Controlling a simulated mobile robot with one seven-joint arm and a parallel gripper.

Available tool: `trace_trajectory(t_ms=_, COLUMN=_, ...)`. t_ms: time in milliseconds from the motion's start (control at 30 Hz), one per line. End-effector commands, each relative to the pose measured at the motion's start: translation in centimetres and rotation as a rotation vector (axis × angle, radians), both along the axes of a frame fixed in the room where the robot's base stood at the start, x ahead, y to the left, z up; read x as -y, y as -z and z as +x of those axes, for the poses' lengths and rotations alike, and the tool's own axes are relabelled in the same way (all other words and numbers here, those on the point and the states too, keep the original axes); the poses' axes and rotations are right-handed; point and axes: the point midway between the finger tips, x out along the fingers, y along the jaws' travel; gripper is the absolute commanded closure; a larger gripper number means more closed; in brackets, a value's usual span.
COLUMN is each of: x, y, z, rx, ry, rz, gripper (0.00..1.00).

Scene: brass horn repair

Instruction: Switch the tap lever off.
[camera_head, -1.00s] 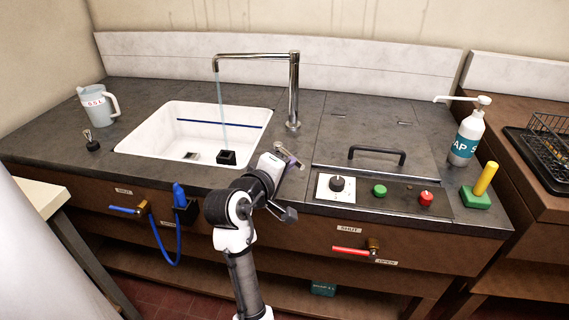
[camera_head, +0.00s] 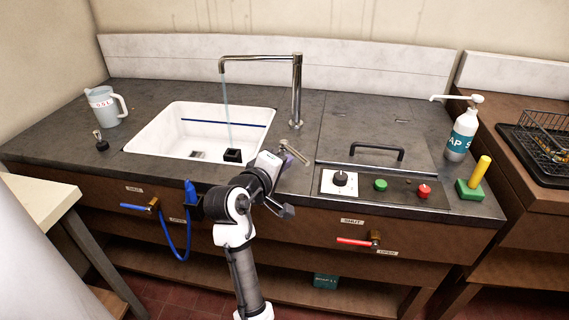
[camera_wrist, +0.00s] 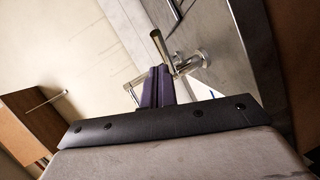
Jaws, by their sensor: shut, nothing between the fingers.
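The chrome tap (camera_head: 297,90) stands behind the sink's right edge, and a thin stream of water (camera_head: 227,115) runs from its spout into the white sink (camera_head: 180,142). A short metal lever (camera_head: 297,153) shows on the counter in front of the tap. It seems to be the chrome lever (camera_wrist: 187,65) by a round fitting in the wrist view. My gripper (camera_head: 288,158) is shut and empty beside the lever. Its purple fingers (camera_wrist: 158,72) reach up close to the lever in the wrist view; I cannot tell whether they touch it.
A small black block (camera_head: 232,155) sits in the sink. A measuring jug (camera_head: 104,107) stands at left. A panel with a dial (camera_head: 340,179), green button (camera_head: 380,185) and red button (camera_head: 424,191) lies right of my gripper. Blue (camera_head: 138,207) and red (camera_head: 353,241) valve handles are on the counter front.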

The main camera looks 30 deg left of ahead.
Motion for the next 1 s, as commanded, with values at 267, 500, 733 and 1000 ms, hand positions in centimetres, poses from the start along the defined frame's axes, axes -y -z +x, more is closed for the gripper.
trace_trajectory(t_ms=267, x=1.8, y=-1.1, z=-4.3, rx=0.003, ry=-0.006, rz=0.003, gripper=1.00)
trace_trajectory(t_ms=500, x=3.4, y=-2.2, z=-7.8, rx=0.003, ry=-0.006, rz=0.002, gripper=1.00)
trace_trajectory(t_ms=733, x=3.9, y=-2.5, z=-8.7, rx=0.002, ry=-0.005, rz=0.000, gripper=1.00)
trace_trajectory(t_ms=1000, x=3.9, y=-2.5, z=-8.7, rx=0.001, ry=-0.005, rz=-0.001, gripper=1.00)
